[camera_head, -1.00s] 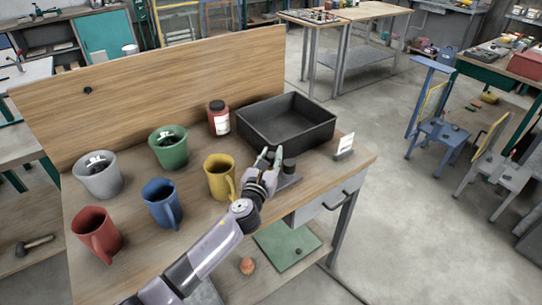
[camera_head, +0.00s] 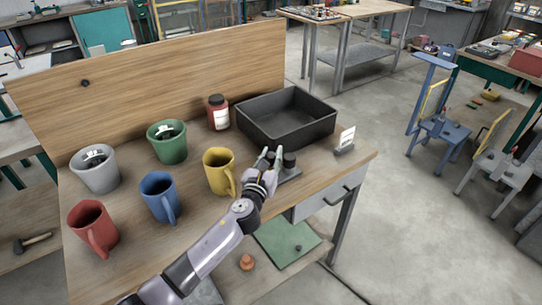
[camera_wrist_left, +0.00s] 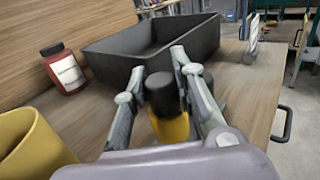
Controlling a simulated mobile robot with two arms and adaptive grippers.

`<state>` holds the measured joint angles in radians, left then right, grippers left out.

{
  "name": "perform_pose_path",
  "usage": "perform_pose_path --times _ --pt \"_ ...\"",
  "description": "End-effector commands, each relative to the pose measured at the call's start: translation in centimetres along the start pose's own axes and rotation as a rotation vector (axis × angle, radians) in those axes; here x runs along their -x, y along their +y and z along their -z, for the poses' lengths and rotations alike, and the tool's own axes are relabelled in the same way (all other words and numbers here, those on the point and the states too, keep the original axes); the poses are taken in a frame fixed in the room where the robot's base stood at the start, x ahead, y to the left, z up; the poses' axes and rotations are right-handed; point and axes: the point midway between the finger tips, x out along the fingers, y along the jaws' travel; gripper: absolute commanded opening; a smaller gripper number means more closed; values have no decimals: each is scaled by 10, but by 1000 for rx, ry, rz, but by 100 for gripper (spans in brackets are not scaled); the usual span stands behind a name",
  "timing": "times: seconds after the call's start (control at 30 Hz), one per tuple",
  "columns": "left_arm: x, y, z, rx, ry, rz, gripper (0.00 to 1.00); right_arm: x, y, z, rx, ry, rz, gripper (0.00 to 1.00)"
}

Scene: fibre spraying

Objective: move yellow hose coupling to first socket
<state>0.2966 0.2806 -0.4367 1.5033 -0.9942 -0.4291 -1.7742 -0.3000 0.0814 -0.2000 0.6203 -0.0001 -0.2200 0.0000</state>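The yellow hose coupling (camera_wrist_left: 170,127) shows in the left wrist view as an upright yellow body with a black top. It stands between the two fingers of my left gripper (camera_wrist_left: 158,72). I cannot tell whether the fingers press on it. In the head view, my left gripper (camera_head: 271,155) is at the grey base plate (camera_head: 289,177) near the table's right end. A dark cylindrical post (camera_head: 289,160) stands on the plate just right of the fingers. The sockets cannot be told apart. My right gripper is not in view.
A black open bin (camera_head: 262,124) stands behind the gripper. A red jar (camera_head: 217,112) and a yellow mug (camera_head: 218,172) are to the left, with several other mugs beyond. A small white card holder (camera_head: 346,141) stands near the right table edge.

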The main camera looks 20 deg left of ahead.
Motion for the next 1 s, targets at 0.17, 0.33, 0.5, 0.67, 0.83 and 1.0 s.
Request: perform_pose_path --times 0.17,0.33,0.5,0.67,0.83,1.0 --pt "0 0 -1 0 -1 0 36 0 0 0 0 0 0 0" --pt "0 0 -1 0 0 0 47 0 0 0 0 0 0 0" --pt "0 0 0 0 0 0 48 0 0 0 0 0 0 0" --pt "1 0 1 0 1 0 48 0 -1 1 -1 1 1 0" --pt "17 0 1 0 2 1 48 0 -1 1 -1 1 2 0" --pt "52 0 2 0 3 2 48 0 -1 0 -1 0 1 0"
